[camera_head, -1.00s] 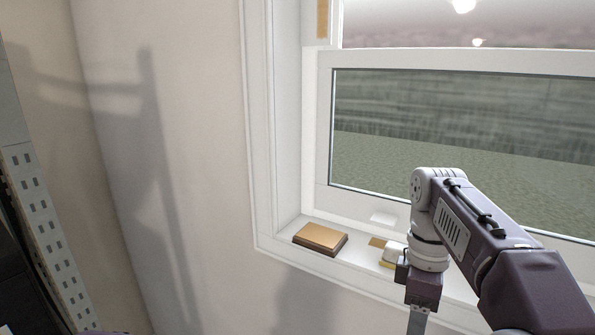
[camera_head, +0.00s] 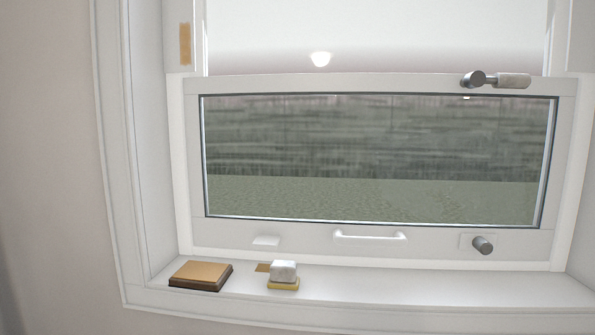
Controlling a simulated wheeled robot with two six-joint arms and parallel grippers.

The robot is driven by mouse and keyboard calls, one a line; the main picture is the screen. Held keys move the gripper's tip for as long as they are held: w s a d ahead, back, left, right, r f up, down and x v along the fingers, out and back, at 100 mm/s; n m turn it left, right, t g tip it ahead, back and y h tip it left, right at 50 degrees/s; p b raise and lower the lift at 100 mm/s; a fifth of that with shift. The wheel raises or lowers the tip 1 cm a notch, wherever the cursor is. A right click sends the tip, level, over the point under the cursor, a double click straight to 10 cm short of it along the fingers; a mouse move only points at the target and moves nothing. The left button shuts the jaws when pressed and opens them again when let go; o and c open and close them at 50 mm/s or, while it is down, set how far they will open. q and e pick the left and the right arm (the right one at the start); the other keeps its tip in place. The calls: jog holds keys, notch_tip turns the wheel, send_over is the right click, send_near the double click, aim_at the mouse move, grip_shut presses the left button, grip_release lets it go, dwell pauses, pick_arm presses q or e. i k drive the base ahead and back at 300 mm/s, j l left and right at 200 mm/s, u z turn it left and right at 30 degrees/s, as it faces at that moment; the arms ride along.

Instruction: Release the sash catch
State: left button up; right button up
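A catch (camera_head: 495,80) sits at the right end of the lower sash's top rail. It has a dark round knob at its left and a pale, mottled lever pointing right, about level. The lower sash (camera_head: 330,84) is a white frame around a pane, and it looks down. A second dark round knob (camera_head: 482,245) on a pale plate is at the right of its bottom rail. I cannot tell what this knob does. Neither of my grippers is in view.
A white bar handle (camera_head: 370,235) is mid bottom rail, with a small white lift tab (camera_head: 266,240) to its left. On the sill (camera_head: 420,290) stand a tan-topped brown block (camera_head: 201,275) and a whitish block on a yellow base (camera_head: 283,274). The sill's right half is clear.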

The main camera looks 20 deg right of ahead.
aim_at(477, 79)
jog(key=z, duration=2.05)
